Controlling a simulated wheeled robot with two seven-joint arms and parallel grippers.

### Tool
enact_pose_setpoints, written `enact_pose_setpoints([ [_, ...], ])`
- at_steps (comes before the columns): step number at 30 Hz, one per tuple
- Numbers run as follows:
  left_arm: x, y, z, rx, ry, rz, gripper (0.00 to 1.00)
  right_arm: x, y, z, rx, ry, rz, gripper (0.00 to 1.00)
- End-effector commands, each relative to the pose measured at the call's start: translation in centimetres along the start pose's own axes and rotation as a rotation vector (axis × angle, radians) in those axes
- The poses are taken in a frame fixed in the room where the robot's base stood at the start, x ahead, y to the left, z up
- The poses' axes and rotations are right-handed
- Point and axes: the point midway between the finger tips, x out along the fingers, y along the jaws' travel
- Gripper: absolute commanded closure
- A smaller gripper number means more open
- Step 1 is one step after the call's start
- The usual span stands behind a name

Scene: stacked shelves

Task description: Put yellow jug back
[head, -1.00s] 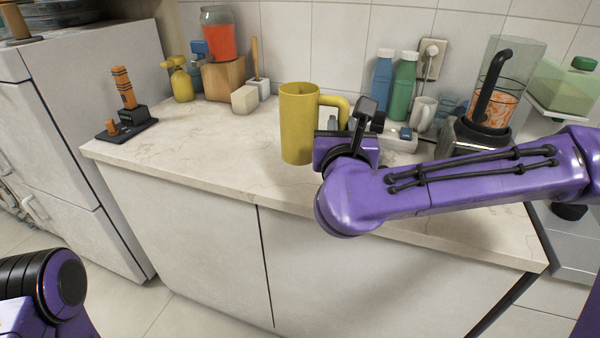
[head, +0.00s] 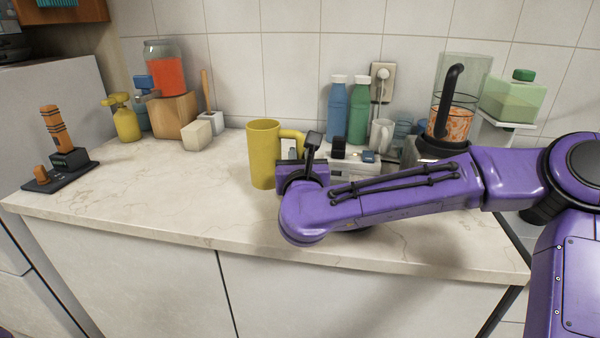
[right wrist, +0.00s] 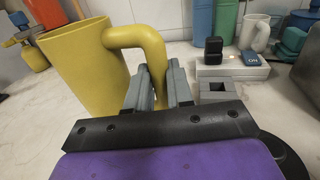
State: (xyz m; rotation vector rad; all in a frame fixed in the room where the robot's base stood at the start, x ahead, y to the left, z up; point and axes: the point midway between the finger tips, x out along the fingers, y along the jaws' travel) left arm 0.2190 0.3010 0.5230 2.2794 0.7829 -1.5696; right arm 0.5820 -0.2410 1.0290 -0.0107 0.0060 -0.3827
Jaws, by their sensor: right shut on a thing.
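The yellow jug (head: 263,157) stands upright at the middle of the marble counter, its handle pointing right. I cannot tell whether its base touches the counter or is slightly above it. My right gripper (head: 291,152) reaches in from the right and is shut on the jug's handle. In the right wrist view, the jug (right wrist: 90,72) fills the upper left, and the fingers of my right gripper (right wrist: 160,80) close on the lower part of the handle. My left gripper is not in view.
Blue (head: 337,108) and green (head: 358,110) bottles, a white mug (head: 381,135) and a power strip (head: 352,168) stand behind my right arm. A blender (head: 450,125) is further right. A wooden block (head: 175,116) and yellow dispenser (head: 126,124) stand back left. The left-centre counter (head: 150,190) is clear.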

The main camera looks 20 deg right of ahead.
Motion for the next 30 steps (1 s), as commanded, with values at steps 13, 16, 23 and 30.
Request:
enact_pose_setpoints([
  [13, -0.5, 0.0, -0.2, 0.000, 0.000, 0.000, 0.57, 1.6, -0.1, -4.9, 0.001, -0.002, 0.001, 1.00],
  [16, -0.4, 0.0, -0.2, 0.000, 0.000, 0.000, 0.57, 1.6, -0.1, -4.9, 0.002, -0.002, 0.001, 1.00],
  [23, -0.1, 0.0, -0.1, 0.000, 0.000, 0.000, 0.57, 1.6, -0.1, -5.2, 0.001, -0.001, 0.001, 0.73],
  [30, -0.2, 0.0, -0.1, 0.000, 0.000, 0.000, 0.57, 1.6, -0.1, -5.1, 0.000, -0.001, 0.001, 0.49],
])
